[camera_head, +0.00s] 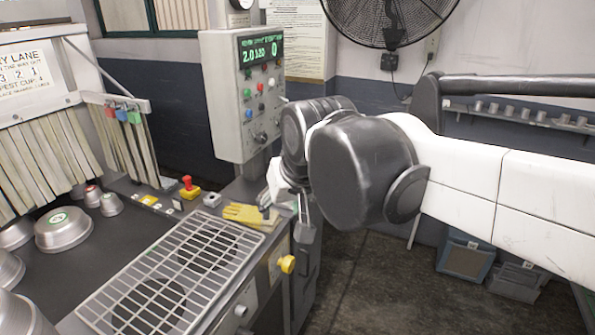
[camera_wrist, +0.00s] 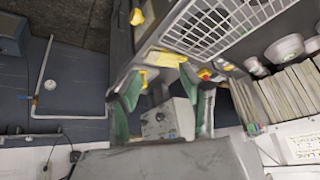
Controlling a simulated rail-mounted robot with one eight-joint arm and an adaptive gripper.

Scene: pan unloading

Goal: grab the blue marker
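No loose blue marker shows clearly. The one small blue item I can make out is a blue clip (camera_head: 121,115) on the rack above the hanging strips, between a red clip (camera_head: 110,111) and a green clip (camera_head: 134,117). I cannot tell whether it is the marker. My gripper (camera_head: 281,205) is by the right end of the counter, partly hidden by my arm, well to the right of the clips. In the wrist view, the green-padded fingers of my gripper (camera_wrist: 162,95) are apart, with nothing seen held between them.
Yellow gloves (camera_head: 243,214) lie on the counter beside my gripper, near a red stop button (camera_head: 188,187). A wire grate (camera_head: 176,275) covers the front counter. Metal pans (camera_head: 62,229) stand at left. A control box (camera_head: 243,95) rises behind my gripper.

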